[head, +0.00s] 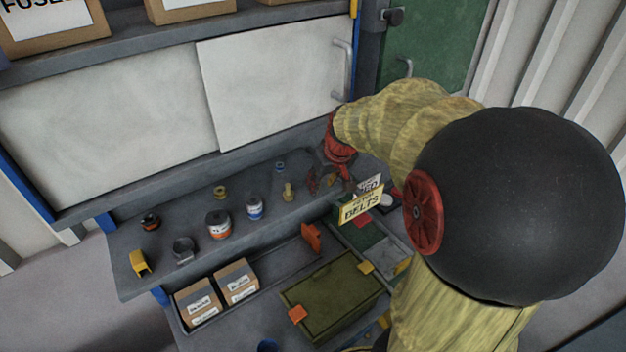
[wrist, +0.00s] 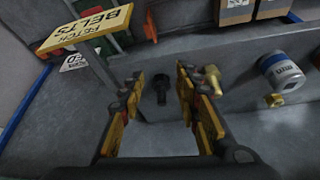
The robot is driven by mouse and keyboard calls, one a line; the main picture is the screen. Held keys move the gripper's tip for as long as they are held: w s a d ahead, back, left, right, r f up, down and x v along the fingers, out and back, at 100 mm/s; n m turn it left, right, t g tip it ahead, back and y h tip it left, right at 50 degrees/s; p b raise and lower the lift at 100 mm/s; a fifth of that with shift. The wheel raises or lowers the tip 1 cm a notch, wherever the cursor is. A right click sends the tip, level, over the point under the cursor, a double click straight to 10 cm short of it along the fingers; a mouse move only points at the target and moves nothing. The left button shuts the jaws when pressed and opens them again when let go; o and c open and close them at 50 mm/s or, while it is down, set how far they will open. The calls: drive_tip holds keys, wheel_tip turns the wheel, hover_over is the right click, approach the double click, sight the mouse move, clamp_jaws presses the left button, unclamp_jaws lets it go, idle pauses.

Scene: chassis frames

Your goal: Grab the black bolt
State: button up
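The black bolt (wrist: 161,88) stands on the grey shelf in the wrist view, head towards me. It appears between the two yellow-and-black fingers of my gripper (wrist: 159,104), near the level of the fingertips. The fingers are spread wide, with clear gaps on both sides of the bolt and nothing held. In the head view my gripper (head: 323,180) is low over the right part of the shelf, partly hidden by my arm. I cannot make out the bolt there.
The yellow belts sign (head: 361,205) is close to my gripper. White cabinet doors (head: 270,90) rise behind the shelf (head: 200,262).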

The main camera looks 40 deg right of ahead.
drive_tip(key=w, duration=0.2)
drive_tip(key=w+d+p, duration=0.1)
drive_tip(key=w, duration=0.1)
drive_tip(key=shift+w, duration=0.15)
drive_tip(key=shift+w+d+f+p, duration=0.1)
drive_tip(key=shift+w+d+p, duration=0.05)
drive_tip(key=shift+w+p, duration=0.15)
drive_tip(key=shift+f, duration=0.2)
drive_tip(key=shift+w+f, duration=0.15)
drive_tip(key=shift+f, duration=0.1)
drive_tip(key=shift+c, duration=1)
drive_tip(key=c, duration=0.6)
clamp_jaws()
